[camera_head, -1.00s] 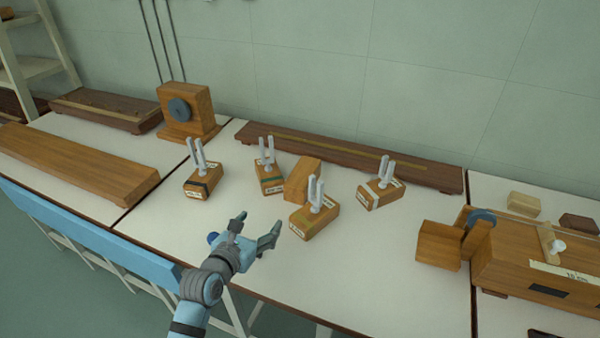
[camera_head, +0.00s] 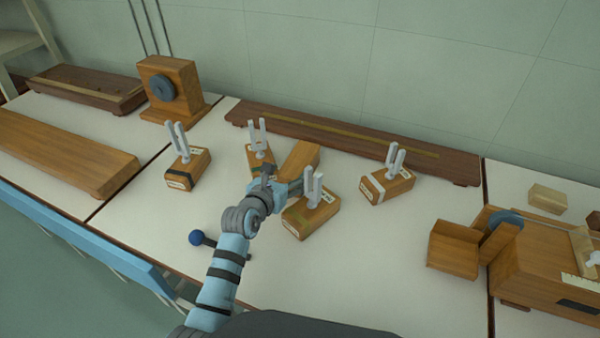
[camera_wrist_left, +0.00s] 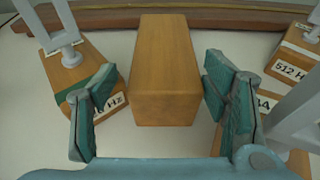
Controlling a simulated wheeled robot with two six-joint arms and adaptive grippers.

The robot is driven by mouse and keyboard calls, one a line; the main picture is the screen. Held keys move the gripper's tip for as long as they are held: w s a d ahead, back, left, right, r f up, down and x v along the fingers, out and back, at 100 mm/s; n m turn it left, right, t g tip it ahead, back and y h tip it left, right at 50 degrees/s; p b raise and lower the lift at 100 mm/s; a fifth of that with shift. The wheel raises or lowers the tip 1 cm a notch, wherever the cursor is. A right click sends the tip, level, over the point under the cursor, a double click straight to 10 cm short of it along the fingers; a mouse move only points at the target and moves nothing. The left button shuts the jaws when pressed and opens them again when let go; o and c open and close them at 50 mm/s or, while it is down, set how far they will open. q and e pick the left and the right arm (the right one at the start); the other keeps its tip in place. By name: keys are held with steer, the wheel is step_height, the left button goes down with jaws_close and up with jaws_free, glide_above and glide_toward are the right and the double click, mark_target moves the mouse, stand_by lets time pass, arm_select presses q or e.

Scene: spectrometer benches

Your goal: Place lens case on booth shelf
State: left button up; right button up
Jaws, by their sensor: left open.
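A plain wooden block (camera_head: 300,158), which looks like the lens case, lies on the white bench among the tuning-fork blocks. In the left wrist view the block (camera_wrist_left: 165,65) stands between and just beyond the fingers. My left gripper (camera_wrist_left: 160,88) is open and empty, with one finger on each side of the block's near end. In the head view my left gripper (camera_head: 280,180) partly covers the block's near end. I see a pale shelf unit (camera_head: 25,45) at the upper left but cannot tell whether it is the booth shelf. My right gripper is not in view.
Tuning-fork blocks stand close on both sides, at left (camera_head: 187,170), behind (camera_head: 260,155), at front right (camera_head: 310,215) and right (camera_head: 387,185). A blue-headed mallet (camera_head: 196,238) lies near the front. A wooden instrument (camera_head: 545,260) stands right. The bench's front middle is clear.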

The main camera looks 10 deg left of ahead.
mark_target(298, 162)
arm_select(q)
steer(key=b+x, duration=0.2)
steer(key=x, duration=0.1)
steer(key=b+x, duration=0.1)
steer(key=x, duration=0.1)
steer(key=shift+w+d+r, duration=0.1)
steer(key=shift+d+r, duration=0.15)
steer(key=shift+r, duration=0.15)
steer(key=shift+w, duration=0.2)
steer(key=shift+r, duration=0.15)
steer(key=shift+c, duration=0.5)
steer(key=c, duration=1.3)
